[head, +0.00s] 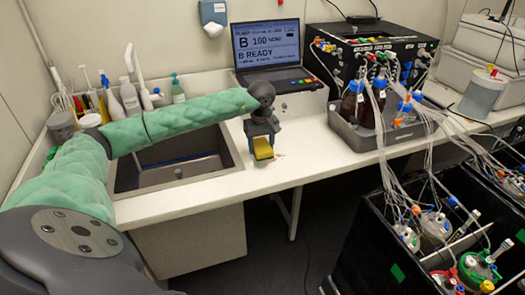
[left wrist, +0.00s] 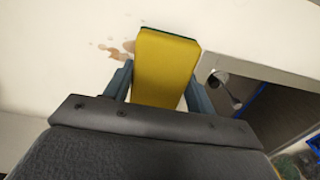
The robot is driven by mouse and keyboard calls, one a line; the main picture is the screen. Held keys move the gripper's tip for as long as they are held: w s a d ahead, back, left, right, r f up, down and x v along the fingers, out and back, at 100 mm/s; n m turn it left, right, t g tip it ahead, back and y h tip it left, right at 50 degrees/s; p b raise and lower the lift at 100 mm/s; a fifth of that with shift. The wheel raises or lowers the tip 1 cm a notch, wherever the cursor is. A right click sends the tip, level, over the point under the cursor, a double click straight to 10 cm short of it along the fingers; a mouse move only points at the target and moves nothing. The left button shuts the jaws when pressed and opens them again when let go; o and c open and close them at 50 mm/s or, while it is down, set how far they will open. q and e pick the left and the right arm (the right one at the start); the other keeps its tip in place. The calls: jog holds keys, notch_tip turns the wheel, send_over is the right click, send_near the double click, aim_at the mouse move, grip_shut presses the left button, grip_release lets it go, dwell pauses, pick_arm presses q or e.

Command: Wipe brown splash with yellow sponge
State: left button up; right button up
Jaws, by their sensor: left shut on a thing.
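The yellow sponge (head: 263,149) with a dark green layer is held between the fingers of my left gripper (head: 262,143), above the white counter near its front edge. In the left wrist view the sponge (left wrist: 165,68) sticks out beyond the two fingers of the gripper (left wrist: 160,85). The brown splash (left wrist: 115,50) shows there as small spots and smears on the counter, just left of the sponge; part of it may be hidden behind the sponge. In the head view the splash is mostly hidden by the gripper. I cannot tell whether the sponge touches the counter. My right gripper is out of view.
A sink (head: 175,170) lies left of the gripper, with bottles (head: 130,97) behind it. A laptop (head: 268,50) stands at the back. A grey tray (head: 368,138) of tubed bottles stands to the right. Black crates with tubed vessels (head: 436,222) are at front right.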

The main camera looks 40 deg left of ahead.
pick_arm(q)
jog(key=shift+a+r, duration=0.1)
jog(key=shift+r, duration=1.7)
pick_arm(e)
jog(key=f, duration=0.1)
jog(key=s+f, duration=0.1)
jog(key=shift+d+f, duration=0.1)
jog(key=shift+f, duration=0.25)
pick_arm(q)
jog(key=shift+p, duration=0.3)
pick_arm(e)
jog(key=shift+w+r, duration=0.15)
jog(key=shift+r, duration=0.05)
